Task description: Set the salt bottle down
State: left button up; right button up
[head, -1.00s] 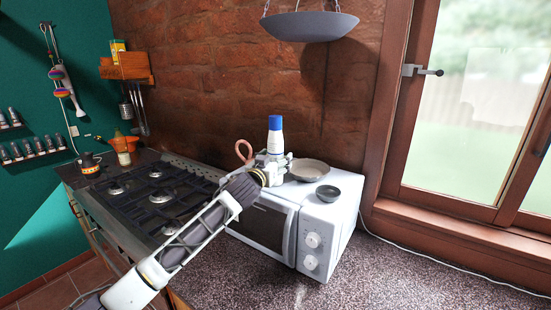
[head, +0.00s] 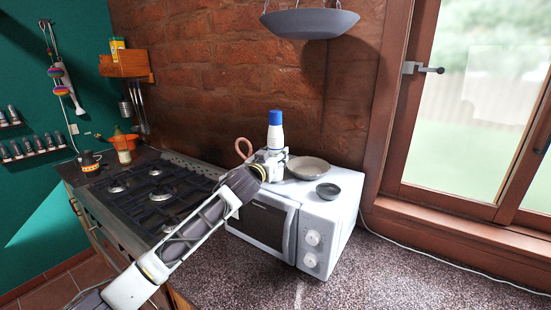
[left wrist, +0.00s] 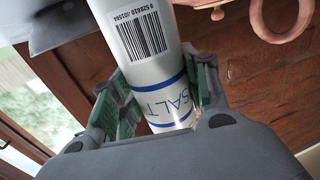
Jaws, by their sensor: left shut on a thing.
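The salt bottle (head: 275,132) is white with a blue cap and stands upright above the microwave in the head view. My left gripper (head: 271,158) is shut on its lower part. The left wrist view shows the bottle (left wrist: 150,60) with its barcode and the word SALT, between the green-padded fingers of the gripper (left wrist: 158,100). The bottle's base is hidden by the gripper in the head view, so I cannot tell whether it touches the microwave top (head: 290,193). My right gripper is in neither view.
A pinkish ring-shaped thing (head: 243,147) is behind left. A hanging pan (head: 310,24) is above. The gas stove (head: 155,195) lies left.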

aim_at(273, 130)
pick_arm(q)
notch_tip(273, 130, up, 9)
jog(key=shift+r+b, duration=0.15)
jog(key=shift+b, duration=0.25)
jog(key=shift+s, duration=0.1)
dwell(0.7)
